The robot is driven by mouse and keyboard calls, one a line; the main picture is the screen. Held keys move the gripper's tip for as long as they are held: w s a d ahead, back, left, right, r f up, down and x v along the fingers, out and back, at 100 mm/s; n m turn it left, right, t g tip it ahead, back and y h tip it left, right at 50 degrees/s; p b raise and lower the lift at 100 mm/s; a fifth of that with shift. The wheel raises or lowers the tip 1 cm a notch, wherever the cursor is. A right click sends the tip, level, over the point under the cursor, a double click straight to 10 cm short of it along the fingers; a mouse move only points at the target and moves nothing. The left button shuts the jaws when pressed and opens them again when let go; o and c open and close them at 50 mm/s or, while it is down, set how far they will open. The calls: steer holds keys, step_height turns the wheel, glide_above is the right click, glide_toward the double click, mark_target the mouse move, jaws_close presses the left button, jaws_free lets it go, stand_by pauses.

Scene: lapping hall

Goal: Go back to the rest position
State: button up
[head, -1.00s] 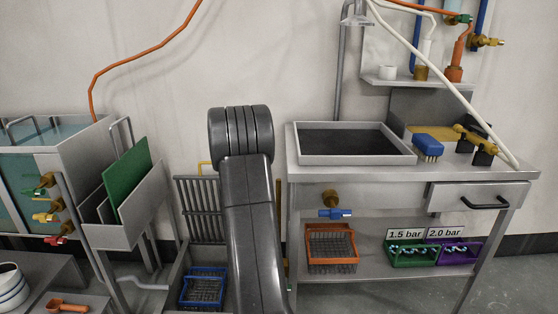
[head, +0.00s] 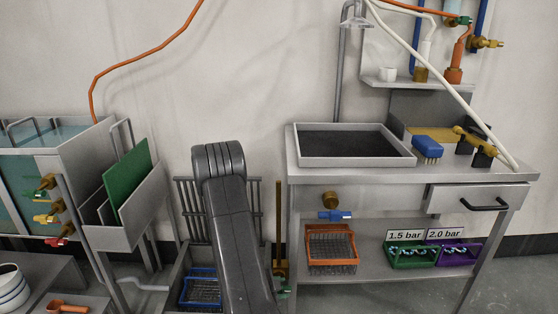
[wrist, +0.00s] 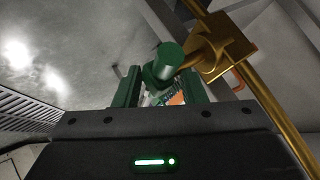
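My gripper (wrist: 160,92) shows in the wrist view with its two green fingers standing apart. A green valve handle (wrist: 168,62) is in front of the fingers, roughly between them, with no clear contact on either side. It joins a brass valve body (wrist: 222,48) on a brass pipe. In the head view the brass pipe (head: 279,225) stands upright just right of my arm, with green parts low beside it. My gripper is hidden there behind and below my dark arm.
A steel bench with a tray (head: 298,150) stands right; its lower shelf carries an orange basket (head: 331,250), a green bin (head: 411,257) and a purple bin (head: 455,253). A blue basket (head: 197,288) and rack (head: 188,205) are by my arm. A tank with valves (head: 80,165) stands left.

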steer(key=shift+a+n+t+h+b, duration=0.1)
steer(key=shift+n+t+h+b, duration=0.3)
steer(key=shift+h, duration=0.7)
steer(key=shift+r, duration=0.15)
